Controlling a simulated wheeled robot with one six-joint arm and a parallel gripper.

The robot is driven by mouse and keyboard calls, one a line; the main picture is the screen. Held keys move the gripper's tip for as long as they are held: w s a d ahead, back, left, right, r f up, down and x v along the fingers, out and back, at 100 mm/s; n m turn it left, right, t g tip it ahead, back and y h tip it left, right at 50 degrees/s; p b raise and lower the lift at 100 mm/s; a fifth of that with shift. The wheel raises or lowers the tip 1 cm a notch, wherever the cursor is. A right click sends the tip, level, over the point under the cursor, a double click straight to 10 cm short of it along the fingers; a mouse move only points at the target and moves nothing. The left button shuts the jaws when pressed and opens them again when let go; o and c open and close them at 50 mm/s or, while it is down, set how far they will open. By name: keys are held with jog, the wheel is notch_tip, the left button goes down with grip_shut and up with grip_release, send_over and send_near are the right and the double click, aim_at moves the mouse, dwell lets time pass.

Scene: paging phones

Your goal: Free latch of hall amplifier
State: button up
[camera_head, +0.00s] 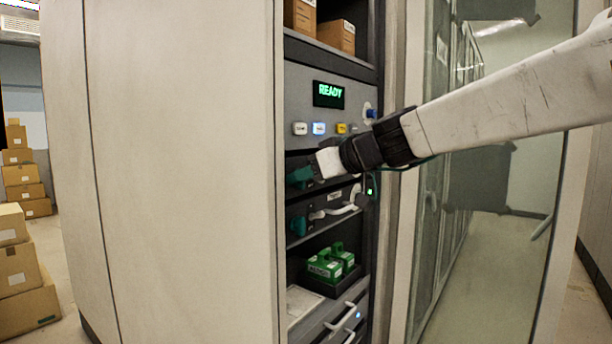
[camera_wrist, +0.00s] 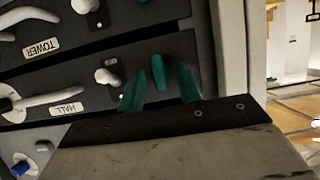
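The hall amplifier (camera_wrist: 78,93) is a dark panel labelled HALL, upside down in the wrist view. It has a white handle (camera_wrist: 45,101), a white knob (camera_wrist: 106,77) and a teal latch (camera_wrist: 158,73). My gripper (camera_wrist: 161,88) has two teal fingers, spread with one on each side of the latch and small gaps visible. I cannot tell whether either finger touches it. In the head view my gripper (camera_head: 300,177) is at the upper amplifier row and covers most of it; latch and fingers blend together there.
The tower amplifier (camera_wrist: 28,62) lies beside it, with its teal latch in the head view (camera_head: 299,226). Above are coloured buttons and a READY display (camera_head: 328,95). Green units (camera_head: 325,266) sit in a tray below. A glass door (camera_head: 490,240) stands open at the right.

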jog(key=shift+d, duration=0.1)
grip_shut()
jog(key=shift+m+g, duration=0.3)
jog(key=m+g+y, duration=0.1)
jog(key=m+y, duration=0.1)
jog(key=m, duration=0.2)
jog(key=m+g+y, duration=0.1)
jog(key=m+y, duration=0.1)
jog(key=m, duration=0.2)
jog(key=f+m+g+y, duration=0.1)
jog(key=m+y, duration=0.1)
jog(key=m, duration=0.2)
jog(key=shift+w+d+f+m, duration=0.1)
jog(key=shift+w+d+m, duration=0.15)
jog(key=shift+w+m, duration=0.1)
dwell(0.3)
jog(key=shift+y, duration=0.3)
